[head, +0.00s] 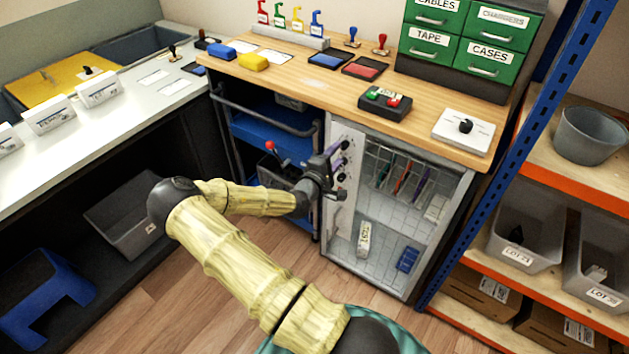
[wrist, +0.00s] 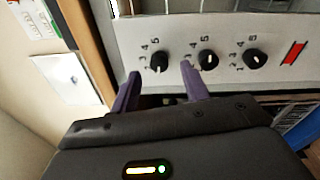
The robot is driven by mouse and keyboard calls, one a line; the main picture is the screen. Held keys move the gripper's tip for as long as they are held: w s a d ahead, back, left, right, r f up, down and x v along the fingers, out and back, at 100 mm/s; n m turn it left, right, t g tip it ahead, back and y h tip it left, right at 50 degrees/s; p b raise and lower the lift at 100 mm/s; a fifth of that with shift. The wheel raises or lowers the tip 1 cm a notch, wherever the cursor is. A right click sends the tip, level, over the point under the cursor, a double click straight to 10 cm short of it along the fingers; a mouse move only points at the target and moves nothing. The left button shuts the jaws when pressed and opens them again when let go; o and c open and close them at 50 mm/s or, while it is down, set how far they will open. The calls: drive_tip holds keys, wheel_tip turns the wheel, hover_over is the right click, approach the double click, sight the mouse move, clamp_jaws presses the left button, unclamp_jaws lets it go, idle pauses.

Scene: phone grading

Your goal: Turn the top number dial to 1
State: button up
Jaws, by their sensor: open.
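A pale panel (head: 345,135) on the cabinet front under the wooden counter carries three black number dials in a column. In the wrist view the panel lies sideways, so the top dial (wrist: 158,62) is the leftmost, beside the middle dial (wrist: 208,60) and the bottom dial (wrist: 255,58). Printed numbers surround each dial; I cannot read the top dial's setting for sure. My gripper (head: 335,156) is in front of the panel. It is open, and its purple fingertips (wrist: 160,70) stand either side of the top dial; contact cannot be told.
A wire-mesh cabinet door (head: 395,235) is right of the panel. A blue cart (head: 270,130) and a red-knobbed lever (head: 270,146) are to the left. The wooden counter (head: 330,92) overhangs above. A blue-framed shelf (head: 510,160) stands at the right.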

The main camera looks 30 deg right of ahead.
drive_tip(key=v, duration=1.3)
drive_tip(key=shift+s+a, duration=0.2)
drive_tip(key=shift+a, duration=0.15)
